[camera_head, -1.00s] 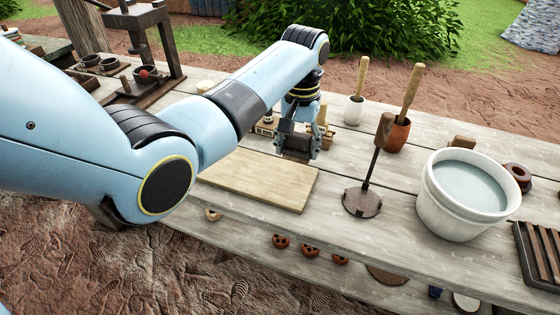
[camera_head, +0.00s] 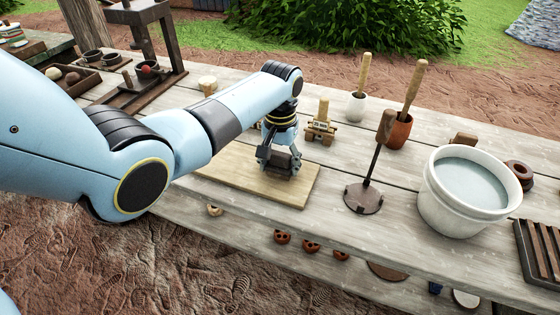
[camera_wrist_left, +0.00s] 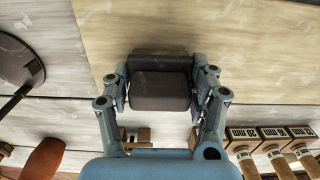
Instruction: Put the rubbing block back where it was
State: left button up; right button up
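The rubbing block appears to be the dark block (camera_head: 281,161) between the fingers of my left gripper (camera_head: 279,166). It also shows in the left wrist view (camera_wrist_left: 160,88), with a finger against each side, so the gripper is shut on it. The block is at the back part of the pale wooden board (camera_head: 292,194), over its surface. I cannot tell whether it touches the board. The board fills the upper right of the left wrist view (camera_wrist_left: 260,60). My right gripper is not in view.
A small wooden tool (camera_head: 320,128) stands behind the board. A dark stand with a wooden handle (camera_head: 363,198) is right of it, then a white bucket (camera_head: 455,215). Labelled wooden-handled blocks (camera_wrist_left: 272,135) show in the wrist view. The board's front is clear.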

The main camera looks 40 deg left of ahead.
aim_at(280, 154)
pick_arm(q)
jog(key=o, duration=0.4)
jog(key=shift+o, duration=0.2)
jog(key=shift+r, duration=0.25)
notch_tip(280, 154, up, 12)
jog(key=shift+f+p, duration=0.1)
jog(key=shift+p, duration=0.55)
